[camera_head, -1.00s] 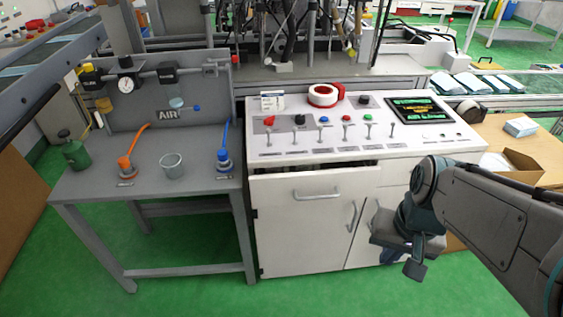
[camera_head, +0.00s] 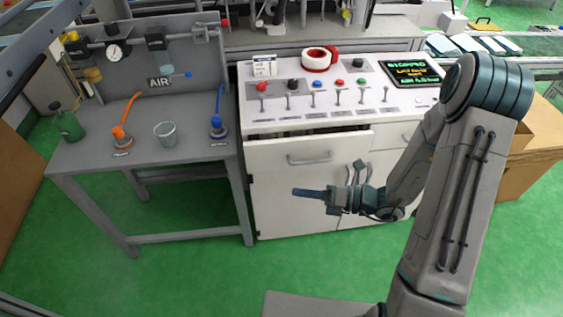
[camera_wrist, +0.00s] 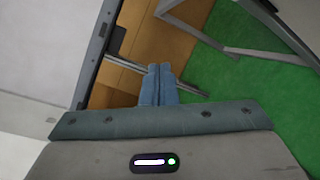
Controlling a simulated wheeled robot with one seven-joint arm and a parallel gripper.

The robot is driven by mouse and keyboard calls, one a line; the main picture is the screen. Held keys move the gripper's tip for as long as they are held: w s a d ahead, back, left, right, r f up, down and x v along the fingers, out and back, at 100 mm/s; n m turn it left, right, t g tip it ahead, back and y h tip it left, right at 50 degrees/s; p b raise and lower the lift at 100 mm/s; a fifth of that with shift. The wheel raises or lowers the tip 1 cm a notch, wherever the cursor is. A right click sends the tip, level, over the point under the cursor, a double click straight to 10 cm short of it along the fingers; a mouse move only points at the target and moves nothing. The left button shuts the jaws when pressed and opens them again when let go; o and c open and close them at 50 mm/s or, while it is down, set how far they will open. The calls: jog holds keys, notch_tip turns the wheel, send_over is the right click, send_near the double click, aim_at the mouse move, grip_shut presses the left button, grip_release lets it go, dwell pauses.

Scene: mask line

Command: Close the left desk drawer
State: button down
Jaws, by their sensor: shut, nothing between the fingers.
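The left desk drawer (camera_head: 285,151) is in the white cabinet under the control panel. Its front stands out from the cabinet, with a dark gap along its top edge. It has a grey bar handle (camera_head: 310,158). My gripper (camera_head: 296,191) is in front of the cabinet, lower in the picture than the handle, with its blue fingers pointing left. The fingers are together and hold nothing; they also show in the wrist view (camera_wrist: 158,85). I cannot tell whether the gripper touches the drawer or cabinet. The handle is not clear in the wrist view.
A grey table (camera_head: 90,157) stands left of the cabinet, with a metal cup (camera_head: 166,134) and hoses on it. The control panel (camera_head: 280,112) has several small levers and a tape roll (camera_head: 319,60). Cardboard boxes (camera_head: 535,135) stand at right. Green floor (camera_head: 215,280) is clear in front.

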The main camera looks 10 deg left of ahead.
jog(key=w+d+f+m+t+h, duration=0.1)
jog(key=w+d+f+m+t, duration=0.1)
jog(key=w+f+m+t, duration=0.65)
jog(key=w+a+m, duration=0.1)
jog(key=a, duration=0.2)
jog(key=w+a+r+m, duration=0.1)
jog(key=w+a, duration=0.1)
jog(key=a, duration=0.1)
jog(key=w+a+r+m+g, duration=0.1)
jog(key=a, duration=0.2)
jog(key=shift+w+a+r, duration=0.1)
jog(key=shift+w+a, duration=0.2)
jog(key=shift+w, duration=0.3)
